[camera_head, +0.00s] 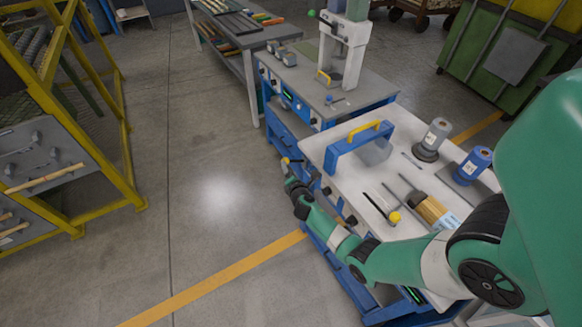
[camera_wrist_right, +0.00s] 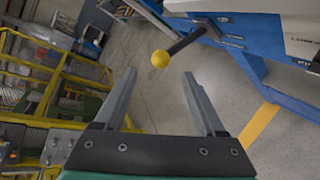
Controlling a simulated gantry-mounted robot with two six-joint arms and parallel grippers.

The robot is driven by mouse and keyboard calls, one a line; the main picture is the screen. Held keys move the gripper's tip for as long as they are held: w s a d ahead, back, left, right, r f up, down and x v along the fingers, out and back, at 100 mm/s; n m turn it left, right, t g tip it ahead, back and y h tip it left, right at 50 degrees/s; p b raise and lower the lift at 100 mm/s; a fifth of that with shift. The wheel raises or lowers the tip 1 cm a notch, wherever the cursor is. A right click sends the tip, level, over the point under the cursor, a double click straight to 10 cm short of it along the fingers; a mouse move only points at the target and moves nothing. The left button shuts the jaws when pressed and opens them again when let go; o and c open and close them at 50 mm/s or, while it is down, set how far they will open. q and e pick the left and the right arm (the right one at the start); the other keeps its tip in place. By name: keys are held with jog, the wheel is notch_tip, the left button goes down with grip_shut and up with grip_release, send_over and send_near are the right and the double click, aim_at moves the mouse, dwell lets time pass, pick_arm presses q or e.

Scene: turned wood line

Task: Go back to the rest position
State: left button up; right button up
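My right arm comes in from the right in the head view and reaches across the front of the near workbench (camera_head: 345,135). Its gripper (camera_head: 291,165) is small there, at the bench's left edge. In the right wrist view the gripper (camera_wrist_right: 159,76) is open, with its two fingers well apart and nothing held between them. A yellow ball knob (camera_wrist_right: 160,59) on a dark lever shows just beyond the fingertips; contact cannot be seen. My left gripper is not in view.
A press (camera_head: 342,50) stands behind. A yellow rack (camera_head: 128,165) is at left. Open floor (camera_head: 190,150) lies between.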

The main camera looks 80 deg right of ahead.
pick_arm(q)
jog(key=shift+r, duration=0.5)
pick_arm(e)
jog(key=shift+v, duration=1.15)
